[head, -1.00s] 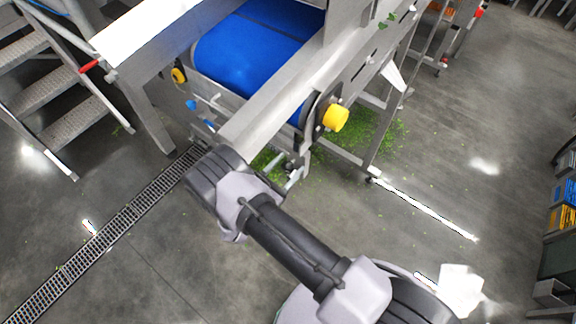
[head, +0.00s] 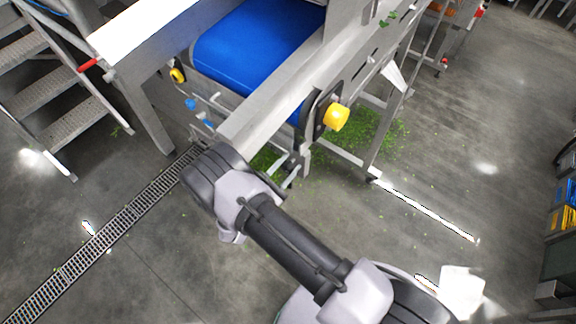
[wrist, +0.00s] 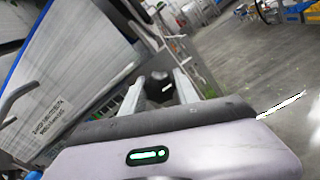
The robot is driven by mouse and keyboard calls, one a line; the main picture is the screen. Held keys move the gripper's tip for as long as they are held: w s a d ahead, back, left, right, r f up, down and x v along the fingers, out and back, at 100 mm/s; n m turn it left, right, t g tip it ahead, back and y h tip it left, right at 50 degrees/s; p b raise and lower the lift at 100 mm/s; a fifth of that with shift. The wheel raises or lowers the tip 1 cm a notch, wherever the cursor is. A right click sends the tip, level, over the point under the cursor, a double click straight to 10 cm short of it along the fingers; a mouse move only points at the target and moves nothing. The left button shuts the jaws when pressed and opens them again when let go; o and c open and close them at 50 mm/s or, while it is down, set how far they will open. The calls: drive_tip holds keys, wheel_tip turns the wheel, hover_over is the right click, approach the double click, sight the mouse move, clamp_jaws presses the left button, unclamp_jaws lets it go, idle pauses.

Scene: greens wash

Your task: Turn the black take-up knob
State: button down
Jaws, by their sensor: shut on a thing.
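The black take-up knob (wrist: 158,88) shows in the wrist view as a dark round shape between the two pale fingers of my gripper (wrist: 160,92). The fingers stand on its left and right sides, and my gripper is shut on it. How far the knob is turned cannot be told. In the head view my wrist and forearm cover the knob and the fingertips, beside the lower end of the conveyor frame (head: 262,112).
The blue belt (head: 248,48) lies behind the frame's side rail. A yellow knob-like part (head: 336,117) sticks out at the right. Metal steps (head: 55,85) stand left, and a floor drain (head: 110,230) crosses the floor. Green scraps (head: 365,140) lie beneath the conveyor.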

drive_tip(key=c, duration=0.9)
unclamp_jaws()
drive_tip(key=p+v, duration=0.1)
drive_tip(key=v, duration=1.6)
drive_tip(key=shift+s+a, duration=0.15)
drive_tip(key=shift+s, duration=0.05)
